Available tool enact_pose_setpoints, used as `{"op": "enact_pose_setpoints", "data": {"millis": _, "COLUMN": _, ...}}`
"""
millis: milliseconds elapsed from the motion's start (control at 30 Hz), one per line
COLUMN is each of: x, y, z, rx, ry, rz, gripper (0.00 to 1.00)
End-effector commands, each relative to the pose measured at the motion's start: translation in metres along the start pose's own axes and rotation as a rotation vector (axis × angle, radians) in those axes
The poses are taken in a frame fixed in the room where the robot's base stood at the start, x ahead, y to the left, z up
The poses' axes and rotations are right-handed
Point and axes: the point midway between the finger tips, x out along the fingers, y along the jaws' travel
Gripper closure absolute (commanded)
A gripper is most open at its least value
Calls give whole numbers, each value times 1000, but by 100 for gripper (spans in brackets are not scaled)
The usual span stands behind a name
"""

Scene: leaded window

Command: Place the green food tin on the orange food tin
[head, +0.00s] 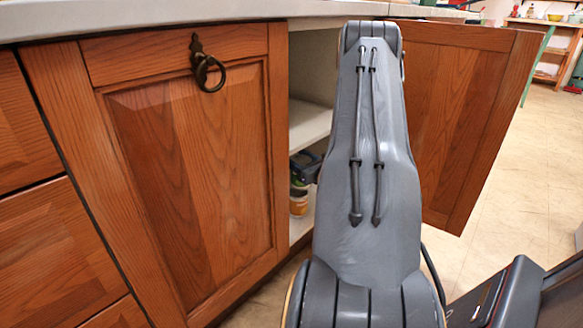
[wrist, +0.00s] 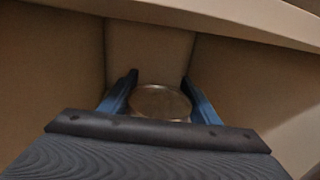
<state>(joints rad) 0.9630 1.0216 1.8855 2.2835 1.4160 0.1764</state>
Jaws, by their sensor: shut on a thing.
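My gripper (head: 305,166) is inside the open cabinet in the head view, partly hidden by my arm. In the wrist view its two blue fingers (wrist: 160,92) stand on either side of a round metal tin lid. The green food tin (head: 297,183) shows just below the gripper in the head view, and its lid (wrist: 160,104) appears to be the one between the fingers. The orange food tin (head: 299,205) is directly below the green one, on the cabinet floor. Both tins are partly hidden, and I cannot tell whether they touch.
The closed wooden door (head: 195,165) is left of the opening, and the open door (head: 455,110) swings out at the right. A shelf (head: 310,122) crosses the cabinet above the gripper. Cabinet walls (wrist: 55,75) are close around the gripper. The floor (head: 520,165) at right is clear.

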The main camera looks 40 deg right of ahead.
Motion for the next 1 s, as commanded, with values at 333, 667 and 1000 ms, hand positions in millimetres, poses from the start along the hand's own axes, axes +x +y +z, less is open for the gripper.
{"op": "enact_pose_setpoints", "data": {"millis": 333, "x": 14, "y": 0, "z": -26, "rx": 1, "ry": 0, "rz": 0, "gripper": 81}}
{"op": "enact_pose_setpoints", "data": {"millis": 667, "x": 13, "y": 0, "z": -34, "rx": -1, "ry": -2, "rz": 0, "gripper": 81}}
{"op": "enact_pose_setpoints", "data": {"millis": 1000, "x": 13, "y": 0, "z": -37, "rx": 1, "ry": 0, "rz": 0, "gripper": 25}}
